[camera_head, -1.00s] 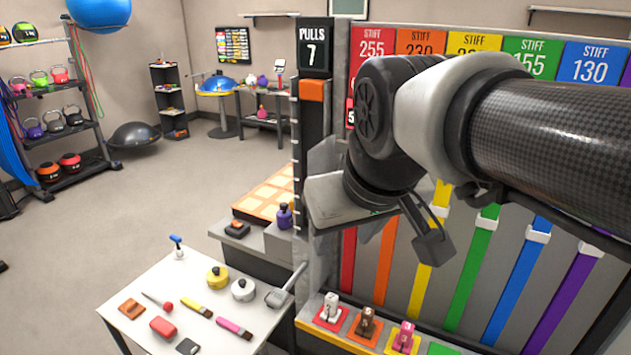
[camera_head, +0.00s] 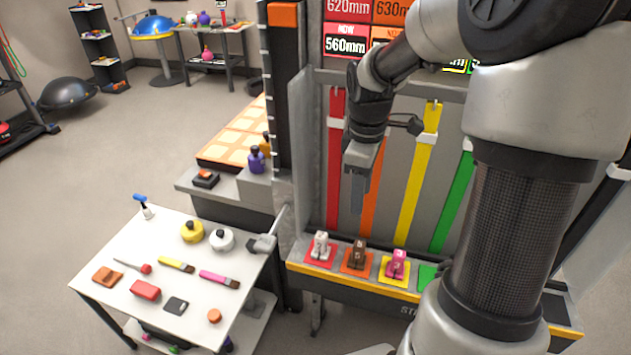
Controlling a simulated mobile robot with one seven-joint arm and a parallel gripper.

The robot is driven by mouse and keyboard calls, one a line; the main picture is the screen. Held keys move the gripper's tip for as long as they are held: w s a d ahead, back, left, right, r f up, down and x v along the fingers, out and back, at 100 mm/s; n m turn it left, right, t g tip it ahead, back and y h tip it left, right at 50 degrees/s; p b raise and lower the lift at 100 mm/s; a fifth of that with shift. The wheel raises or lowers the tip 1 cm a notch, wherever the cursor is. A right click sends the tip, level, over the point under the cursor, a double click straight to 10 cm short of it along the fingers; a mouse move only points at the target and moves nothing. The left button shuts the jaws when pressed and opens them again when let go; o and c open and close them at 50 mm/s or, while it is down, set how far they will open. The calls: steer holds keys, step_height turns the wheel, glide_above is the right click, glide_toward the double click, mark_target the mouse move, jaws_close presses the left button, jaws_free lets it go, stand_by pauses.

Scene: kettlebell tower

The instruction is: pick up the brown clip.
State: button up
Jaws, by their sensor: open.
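The brown clip (camera_head: 358,254) stands upright on an orange square pad on the ledge at the foot of the coloured bands. A white clip (camera_head: 320,245) on a red pad stands to its left, and a pink clip (camera_head: 397,264) on a yellow pad to its right. My gripper (camera_head: 357,208) points down above the brown clip in the picture, apart from it, with nothing seen in its jaws. The fingers overlap in this view, so their gap hardly shows. The brown clip is in plain view.
A white table (camera_head: 110,247) at the left holds brushes, kettlebell-like weights and small items. Upright coloured bands, such as the yellow band (camera_head: 415,190), stand behind the clips. A dark post (camera_head: 288,100) rises left of the ledge. My arm hides the ledge's right part.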

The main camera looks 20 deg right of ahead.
mark_target(360, 244)
steer(key=shift+n, duration=0.3)
steer(key=f, duration=0.4)
steer(key=d+f+b, duration=0.1)
steer(key=f, duration=0.8)
steer(key=shift+s+d+f, duration=0.2)
steer(key=shift+f, duration=0.2)
steer(key=shift+s+a+f+b, duration=0.1)
steer(key=shift+f+b, duration=0.1)
steer(key=shift+f, duration=1.15)
steer(key=shift+s+a+f+b, duration=0.1)
steer(key=shift+f+b, duration=0.1)
steer(key=shift+f, duration=1.15)
steer(key=shift+c, duration=0.2)
jaws_close()
